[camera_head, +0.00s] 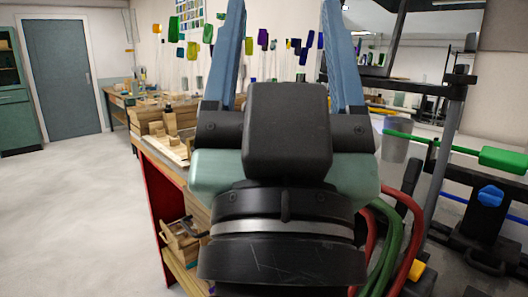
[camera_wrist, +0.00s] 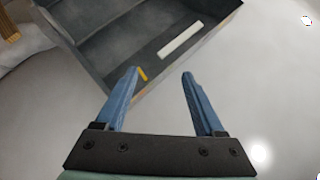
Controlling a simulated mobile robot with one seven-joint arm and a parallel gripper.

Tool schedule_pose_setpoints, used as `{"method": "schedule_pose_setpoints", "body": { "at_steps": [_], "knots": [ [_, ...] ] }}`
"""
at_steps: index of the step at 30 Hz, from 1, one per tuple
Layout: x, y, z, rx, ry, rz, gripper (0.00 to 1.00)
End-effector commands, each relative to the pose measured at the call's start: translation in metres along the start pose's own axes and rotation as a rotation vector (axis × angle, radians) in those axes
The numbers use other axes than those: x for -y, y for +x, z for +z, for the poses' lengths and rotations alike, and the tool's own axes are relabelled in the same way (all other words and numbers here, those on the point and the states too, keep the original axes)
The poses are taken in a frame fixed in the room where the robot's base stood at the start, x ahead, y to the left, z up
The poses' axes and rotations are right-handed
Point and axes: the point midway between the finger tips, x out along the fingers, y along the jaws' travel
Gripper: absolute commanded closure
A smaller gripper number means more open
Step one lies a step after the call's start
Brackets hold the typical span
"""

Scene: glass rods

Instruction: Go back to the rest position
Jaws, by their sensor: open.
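My gripper (camera_head: 287,50) fills the middle of the head view, close to the camera, with its two blue fingers pointing up and wide apart. In the wrist view the same gripper (camera_wrist: 160,78) is open, with nothing between the fingers. Beyond the fingertips is a dark grey open shelf or box (camera_wrist: 120,45) with a pale strip and a small yellow mark on it. The fingers appear apart from it, though the exact gap is hard to tell.
A red-sided workbench (camera_head: 165,210) with wooden boxes stands left of my gripper. Coloured glass pieces (camera_head: 190,15) hang behind. At right are a dark metal rack (camera_head: 450,130), green rods (camera_head: 503,159) and a grey bin (camera_head: 397,140). The floor (camera_head: 70,200) at left is clear up to a grey door (camera_head: 62,75).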

Motion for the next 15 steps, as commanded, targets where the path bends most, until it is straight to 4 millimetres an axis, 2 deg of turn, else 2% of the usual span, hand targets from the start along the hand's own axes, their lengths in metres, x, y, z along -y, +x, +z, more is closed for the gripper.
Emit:
{"method": "schedule_pose_setpoints", "body": {
  "at_steps": [1, 2, 3, 9, 15],
  "knots": [
    [0.023, -0.006, -0.032, -0.089, 0.039, -0.073, 0.29],
    [0.018, 0.015, -0.044, -0.068, 0.030, -0.057, 0.29],
    [0.017, 0.028, -0.054, -0.061, 0.027, -0.052, 0.29],
    [0.018, 0.068, -0.094, -0.056, 0.027, -0.050, 0.29],
    [0.018, 0.088, -0.115, -0.054, 0.027, -0.050, 0.29]
  ]
}}
